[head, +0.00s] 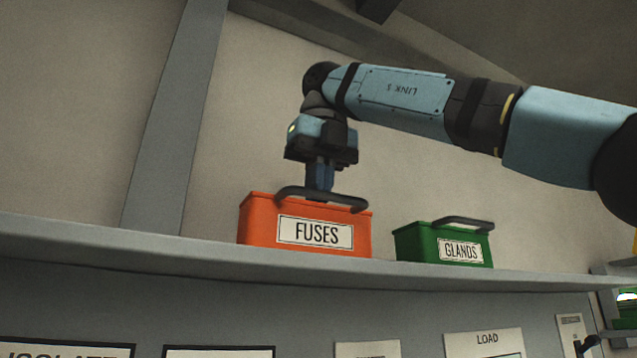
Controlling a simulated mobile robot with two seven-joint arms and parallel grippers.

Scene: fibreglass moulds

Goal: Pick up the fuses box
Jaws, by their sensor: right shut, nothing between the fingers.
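The fuses box (262,230) is an orange-red box with a white label reading FUSES and a dark handle (340,200) over its top. It sits on a grey shelf (150,241). My right gripper (320,188) points down from above, right behind the handle in the picture. Its fingers are shut with nothing between them. The fingertips are partly hidden by the handle and box, so I cannot tell whether they touch the box. My left gripper is not in view.
A green box (415,243) labelled GLANDS, with a dark handle, stands on the same shelf to the right. The shelf left of the fuses box is clear. A grey upright post (175,120) is on the wall behind. Signs, one reading LOAD (486,342), hang below the shelf.

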